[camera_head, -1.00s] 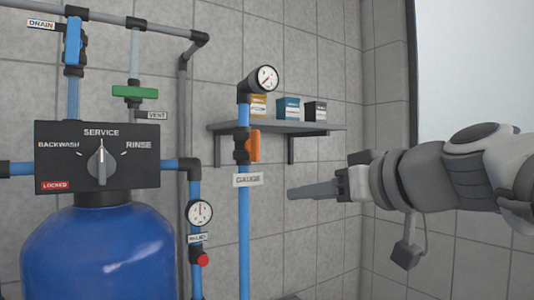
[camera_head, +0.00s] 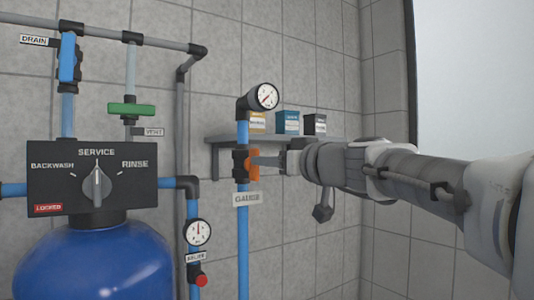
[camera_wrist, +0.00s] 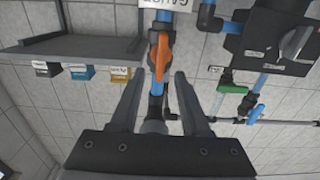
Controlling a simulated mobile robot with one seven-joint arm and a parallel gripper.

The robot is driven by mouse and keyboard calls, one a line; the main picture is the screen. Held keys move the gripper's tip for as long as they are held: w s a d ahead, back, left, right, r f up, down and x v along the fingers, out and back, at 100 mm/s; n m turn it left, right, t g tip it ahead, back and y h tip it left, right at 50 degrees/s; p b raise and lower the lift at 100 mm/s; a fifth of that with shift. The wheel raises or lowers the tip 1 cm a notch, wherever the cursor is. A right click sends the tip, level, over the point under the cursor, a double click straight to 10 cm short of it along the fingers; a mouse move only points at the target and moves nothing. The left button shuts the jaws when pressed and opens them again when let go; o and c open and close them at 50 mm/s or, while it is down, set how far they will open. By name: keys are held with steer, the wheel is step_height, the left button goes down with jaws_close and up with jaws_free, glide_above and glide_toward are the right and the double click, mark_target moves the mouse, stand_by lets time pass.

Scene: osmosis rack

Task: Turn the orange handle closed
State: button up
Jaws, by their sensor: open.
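The orange handle (camera_head: 254,166) sits on a black valve (camera_head: 240,163) on the vertical blue pipe, above the GAUGE tag. It stands roughly in line with the pipe. It also shows in the wrist view (camera_wrist: 162,56), lying along the pipe with a slight tilt. My gripper (camera_head: 262,161) is close to the handle from the right in the head view. In the wrist view my gripper (camera_wrist: 157,80) is open, with one finger on each side of the pipe line and nothing held. The handle lies just beyond the fingertips; whether a finger touches it I cannot tell.
A shelf (camera_head: 220,140) with several small boxes (camera_head: 288,122) is on the wall behind my arm. A round gauge (camera_head: 264,96) tops the pipe. A control panel (camera_head: 60,190) on a blue tank (camera_head: 95,265), a green handle (camera_head: 131,109) and a blue handle (camera_head: 67,57) are left.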

steer(key=p+x, duration=0.1)
steer(key=x, duration=0.3)
steer(key=shift+w+a, duration=0.2)
steer(key=shift+w, duration=0.05)
jaws_close()
